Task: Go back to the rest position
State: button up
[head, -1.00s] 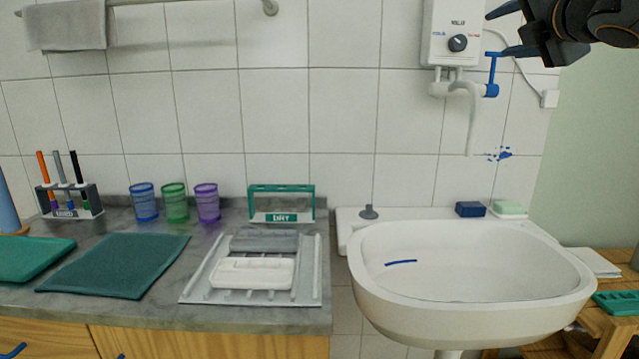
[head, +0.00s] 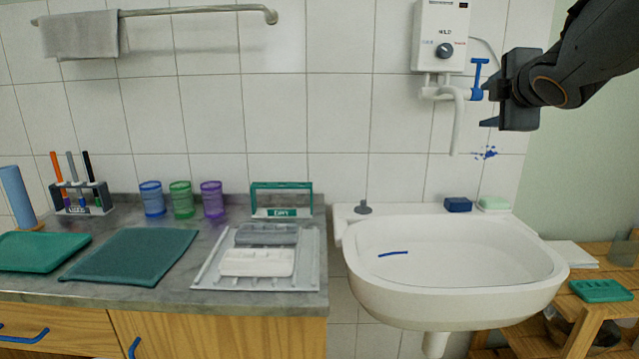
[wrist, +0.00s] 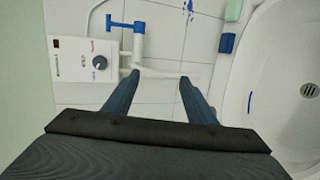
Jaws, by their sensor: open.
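My gripper (head: 489,105) is at the upper right of the head view, in front of the wall beside the water heater (head: 440,36). Its two fingers are apart with nothing between them; in the wrist view the open fingers (wrist: 157,88) point toward the tiled wall. The heater's blue lever valve (head: 478,80) is close to the fingers in the head view; the wrist view shows it (wrist: 138,28) beyond the left fingertip, apart from it. The white spout (head: 458,125) hangs above the sink (head: 450,300).
The counter at left holds a drying rack (head: 308,270), a green mat (head: 130,257), several cups and a marker holder. A blue sponge (head: 458,205) and a green soap (head: 494,204) sit on the sink's back ledge. A wooden shelf (head: 600,255) stands at right.

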jog(key=s+a+f+m+g+p, duration=0.25)
jog(key=s+f+m+g, duration=0.2)
jog(key=f, duration=0.55)
jog(key=s+a+f+m+g+p, duration=0.2)
jog(key=s+a+f+m+g, duration=0.25)
jog(key=f, duration=0.65)
jog(key=s+a+f+m+g+y+p, duration=0.1)
jog(key=s+a+f+m+g, duration=0.2)
jog(key=s, duration=0.6)
jog(key=s+a+f+m+g+y+p, duration=0.1)
jog(key=s+a+f+m, duration=0.3)
jog(key=s, duration=0.6)
notch_tip(320, 180, down, 3)
jog(key=shift+a+r+g+p, duration=0.15)
jog(key=shift+a+g+p, duration=0.15)
jog(key=shift+a+g, duration=0.5)
jog(key=shift+d, duration=0.15)
